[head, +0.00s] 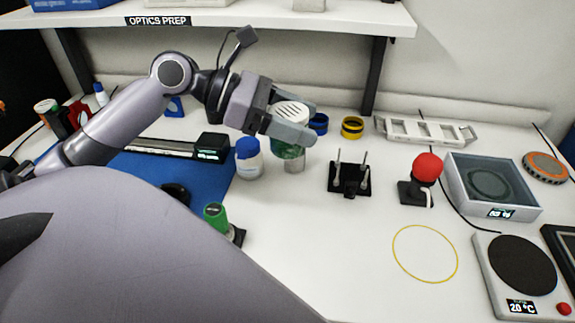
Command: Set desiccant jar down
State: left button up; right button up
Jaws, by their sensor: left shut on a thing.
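The desiccant jar (289,152) has a white slotted lid and green contents behind clear walls. My left gripper (303,121) is shut on it near the top, with the nearer finger across its front. The jar is upright, just right of a white bottle with a blue cap (249,161). I cannot tell whether its base touches the white bench (330,240). A thin yellow ring (395,247) is marked on the bench to the front right, with nothing inside it. My right gripper is not in view.
Right of the jar stand a black post holder (350,181) and a red-ball joystick (427,168). Blue and yellow-black rings (352,128) lie behind. A glass-walled box (492,187) and a hotplate (520,268) are at the right. Bare bench surrounds the yellow ring.

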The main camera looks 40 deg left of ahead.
pick_arm(q)
notch_tip(320, 180, down, 16)
jog(key=shift+r+b, duration=0.2)
jog(key=shift+b, duration=0.85)
jog(key=shift+f, duration=0.2)
jog(key=o, duration=1.1)
jog(key=shift+f, duration=0.1)
